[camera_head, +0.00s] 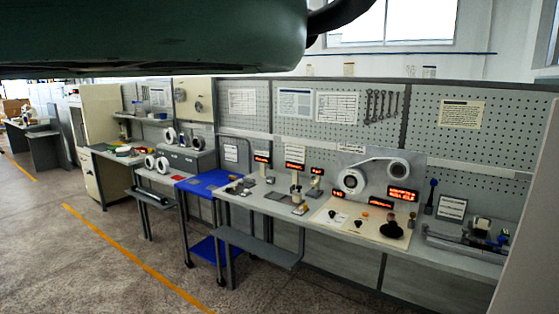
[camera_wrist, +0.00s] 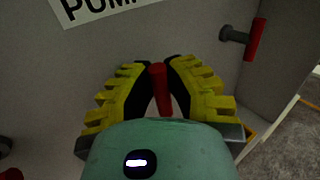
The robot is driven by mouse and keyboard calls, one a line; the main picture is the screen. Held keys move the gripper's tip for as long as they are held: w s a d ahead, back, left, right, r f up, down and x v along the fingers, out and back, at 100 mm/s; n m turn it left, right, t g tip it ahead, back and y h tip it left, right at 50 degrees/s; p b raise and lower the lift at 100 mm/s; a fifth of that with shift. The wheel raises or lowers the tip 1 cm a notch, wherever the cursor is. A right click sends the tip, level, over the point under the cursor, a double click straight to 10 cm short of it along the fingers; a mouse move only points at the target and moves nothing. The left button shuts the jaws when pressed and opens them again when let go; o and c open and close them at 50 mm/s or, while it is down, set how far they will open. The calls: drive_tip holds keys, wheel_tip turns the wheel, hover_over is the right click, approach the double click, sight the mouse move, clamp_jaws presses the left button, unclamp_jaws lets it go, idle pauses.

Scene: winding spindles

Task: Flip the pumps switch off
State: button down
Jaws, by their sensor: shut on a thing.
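In the wrist view a white label (camera_wrist: 95,8) with black letters, cut off at the top edge and reading "PUM", is on a grey panel (camera_wrist: 50,75). Below and right of it is a red switch handle (camera_wrist: 159,82). My gripper (camera_wrist: 160,70) has its yellow ribbed fingers on both sides of this handle, shut on it. The handle's lower part runs down between the fingers, and its mount is hidden. The head view shows neither the switch nor my gripper.
In the wrist view another red-handled switch (camera_wrist: 256,40) sticks out at upper right, and a red part (camera_wrist: 10,174) shows at lower left. The head view shows a long workbench (camera_head: 265,203), a blue cart (camera_head: 208,181) and open floor (camera_head: 110,250) at left.

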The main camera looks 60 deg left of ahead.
drive_tip(key=shift+f, duration=0.1)
drive_tip(key=n+b, duration=0.1)
drive_tip(key=n+h+b, duration=0.1)
drive_tip(key=b, duration=0.1)
drive_tip(key=shift+w+a+f, duration=0.1)
drive_tip(key=shift+w+f, duration=0.1)
drive_tip(key=n+h+b, duration=0.1)
drive_tip(key=n+b, duration=0.1)
drive_tip(key=b, duration=0.1)
drive_tip(key=shift+w+f+n+t+h, duration=0.1)
drive_tip(key=shift+w+n+t+h, duration=0.05)
drive_tip(key=shift+n+t+h, duration=0.2)
drive_tip(key=n+t+h+b, duration=0.1)
drive_tip(key=n+t+b, duration=0.2)
drive_tip(key=n+b, duration=0.3)
drive_tip(key=n+t+h+b, duration=0.1)
drive_tip(key=n+t+b, duration=0.3)
drive_tip(key=n+b, duration=0.2)
drive_tip(key=f+n+t+h+b, duration=0.1)
drive_tip(key=n+t+b, duration=0.3)
drive_tip(key=n+b, duration=0.2)
drive_tip(key=shift+w+a+n+t+b, duration=0.15)
drive_tip(key=shift+w+n+t+b, duration=0.1)
drive_tip(key=shift+n+b, duration=0.1)
drive_tip(key=shift+r+n+t+y+b, duration=0.15)
drive_tip(key=shift+n+t+y+b, duration=0.2)
drive_tip(key=shift+n+b, duration=0.3)
drive_tip(key=shift+r, duration=0.1)
